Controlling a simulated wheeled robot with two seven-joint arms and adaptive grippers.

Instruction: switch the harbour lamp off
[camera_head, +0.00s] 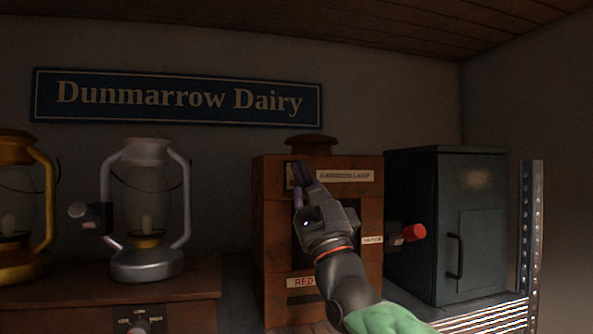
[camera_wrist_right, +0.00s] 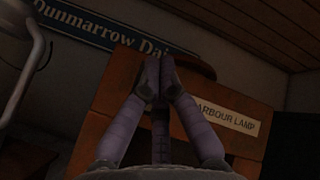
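A brown wooden cabinet (camera_head: 270,235) stands at the centre in the head view. A pale label (camera_head: 346,176) near its top seems to read "Harbour Lamp"; it also shows in the right wrist view (camera_wrist_right: 228,115). A small pale-edged plate (camera_head: 290,172) left of the label is mostly hidden behind my fingers. My right gripper (camera_head: 301,174) is in front of this plate, its fingertips close together. In the right wrist view the fingers (camera_wrist_right: 161,72) converge before the cabinet. I cannot tell whether they touch it, and any switch is hidden. My left gripper is not in view.
A brass lantern (camera_head: 18,265) and a silver lantern (camera_head: 147,264) stand on a wooden case with a dial (camera_head: 139,325) at left. A red-ended handle (camera_head: 414,232) sticks out right of the cabinet. A dark metal locker (camera_head: 420,220) and a perforated post (camera_head: 531,225) are further right.

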